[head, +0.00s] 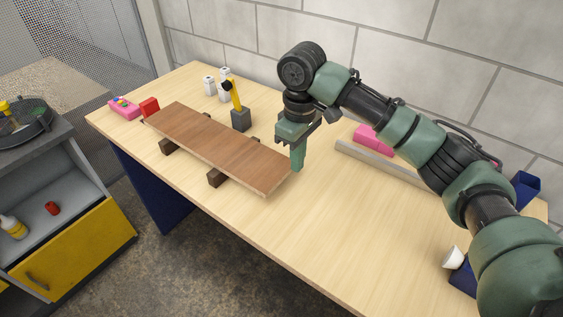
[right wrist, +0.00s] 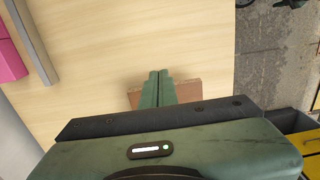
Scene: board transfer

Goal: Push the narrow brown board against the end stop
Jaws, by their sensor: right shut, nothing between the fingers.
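The narrow brown board (head: 215,145) lies lengthwise on two dark wooden supports on the table, running from back left to front right. My right gripper (head: 297,167) is shut and empty, pointing down at the board's near right end. In the right wrist view the closed fingers (right wrist: 159,75) stand in front of the board (right wrist: 190,91), hiding part of its end. Contact is unclear. My left gripper is not in view.
A dark holder (head: 241,120) with a yellow-handled tool and white bottles (head: 224,84) stand behind the board. A pink block (head: 373,138) and a grey bar (head: 382,163) lie to the right. The table front right of the board is clear.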

